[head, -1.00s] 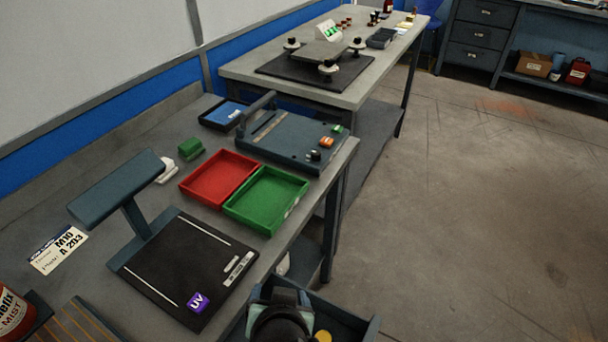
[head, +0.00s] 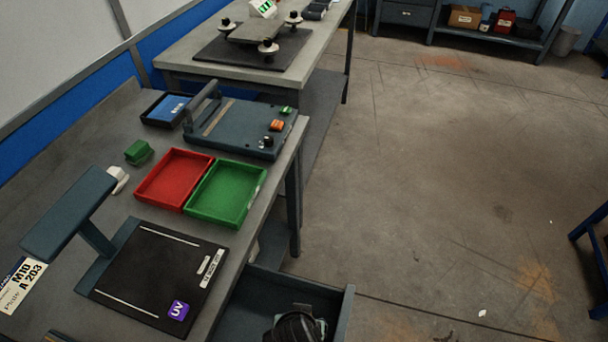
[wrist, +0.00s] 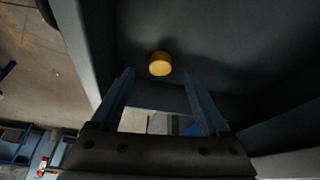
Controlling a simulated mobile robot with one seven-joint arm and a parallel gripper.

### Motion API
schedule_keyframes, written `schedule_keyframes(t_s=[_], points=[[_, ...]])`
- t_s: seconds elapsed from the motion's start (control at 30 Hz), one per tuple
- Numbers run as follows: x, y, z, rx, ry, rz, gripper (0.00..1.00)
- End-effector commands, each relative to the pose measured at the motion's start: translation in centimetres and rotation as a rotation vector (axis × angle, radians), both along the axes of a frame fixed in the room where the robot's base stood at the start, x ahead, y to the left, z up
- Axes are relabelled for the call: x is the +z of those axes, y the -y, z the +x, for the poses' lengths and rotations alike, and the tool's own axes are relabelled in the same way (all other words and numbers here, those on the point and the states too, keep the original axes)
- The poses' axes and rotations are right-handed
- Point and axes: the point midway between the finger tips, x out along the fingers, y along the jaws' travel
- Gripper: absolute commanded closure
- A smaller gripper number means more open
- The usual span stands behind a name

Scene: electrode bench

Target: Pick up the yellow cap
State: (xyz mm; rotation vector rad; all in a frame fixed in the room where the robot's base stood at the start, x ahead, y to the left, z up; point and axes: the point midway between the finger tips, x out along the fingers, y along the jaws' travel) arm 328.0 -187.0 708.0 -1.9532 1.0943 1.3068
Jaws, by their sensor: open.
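The yellow cap (wrist: 160,64) is a small round cap inside the open drawer (head: 254,295), seen in the wrist view. My gripper (wrist: 158,80) is open, its two fingers spread apart with nothing between them. In the wrist view the cap lies just beyond the fingertips, roughly centred between them. The exact gap to it cannot be told. In the head view the back of my wrist shows over the drawer, and it and the frame edge leave the cap and fingertips out of sight.
The drawer wall (head: 345,310) stands close to my arm. Above it on the bench are a UV plate (head: 150,265), a red tray (head: 175,178), a green tray (head: 225,193) and a sealer-like device (head: 240,125). Open floor lies to the right.

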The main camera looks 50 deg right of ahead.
Motion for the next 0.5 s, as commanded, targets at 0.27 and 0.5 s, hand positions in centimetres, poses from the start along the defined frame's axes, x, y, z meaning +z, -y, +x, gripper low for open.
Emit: schedule_keyframes(t_s=[0.27, 0.5], points=[[-3.6, 1.5, 1.0, -0.001, 0.001, 0.001, 0.22], [-4.0, 1.7, 1.1, 0.001, 0.002, 0.0, 0.22]])
